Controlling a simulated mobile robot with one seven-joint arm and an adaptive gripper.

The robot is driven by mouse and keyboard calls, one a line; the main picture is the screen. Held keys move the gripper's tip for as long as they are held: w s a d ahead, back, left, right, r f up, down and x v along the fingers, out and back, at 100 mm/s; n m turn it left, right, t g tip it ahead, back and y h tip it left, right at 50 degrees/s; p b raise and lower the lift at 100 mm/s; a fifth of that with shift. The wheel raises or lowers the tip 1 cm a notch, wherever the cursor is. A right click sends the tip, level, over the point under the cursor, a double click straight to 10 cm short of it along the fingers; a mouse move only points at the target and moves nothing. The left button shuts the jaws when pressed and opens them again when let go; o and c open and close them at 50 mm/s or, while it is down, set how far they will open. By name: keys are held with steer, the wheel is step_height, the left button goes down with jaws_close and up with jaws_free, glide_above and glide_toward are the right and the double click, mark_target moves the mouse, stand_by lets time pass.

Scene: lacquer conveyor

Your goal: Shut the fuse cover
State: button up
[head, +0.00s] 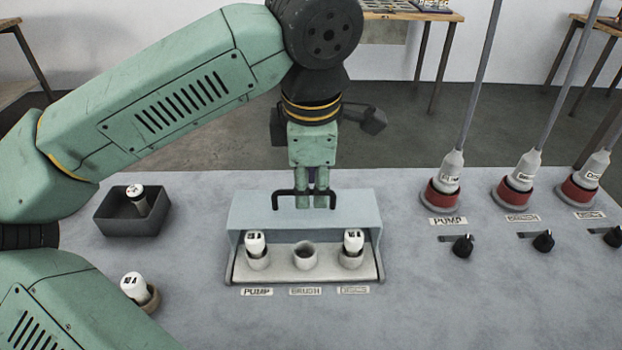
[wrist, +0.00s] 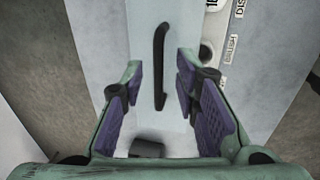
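The fuse cover (head: 300,214) is a pale blue-grey hood with a black bar handle (head: 275,202). It stands over the back of the fuse tray (head: 305,277), and the front is exposed. White fuses stand in the PUMP socket (head: 257,245) and the right socket (head: 353,242); the BRUSH socket (head: 305,256) is empty. My gripper (head: 312,204) points down at the handle. In the wrist view, its purple-padded fingers (wrist: 160,88) are apart, with the handle (wrist: 160,60) between them and gaps on both sides.
A dark open box (head: 112,216) with a fuse stands at left, and another white fuse (head: 132,288) is in a holder near my arm. At right are several red-based plugs (head: 443,195) with rods and black knobs (head: 463,246). The bench in front of the tray is clear.

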step_height(320, 180, up, 12)
steer(key=s, duration=0.2)
steer(key=shift+s, duration=0.15)
steer(key=shift+f, duration=0.1)
steer(key=p, duration=0.3)
glide_above(303, 221)
steer(key=w, duration=0.2)
step_height(303, 221, down, 12)
steer(key=shift+w+d+r, duration=0.1)
steer(key=shift+c, duration=0.3)
jaws_close()
stand_by(0.8)
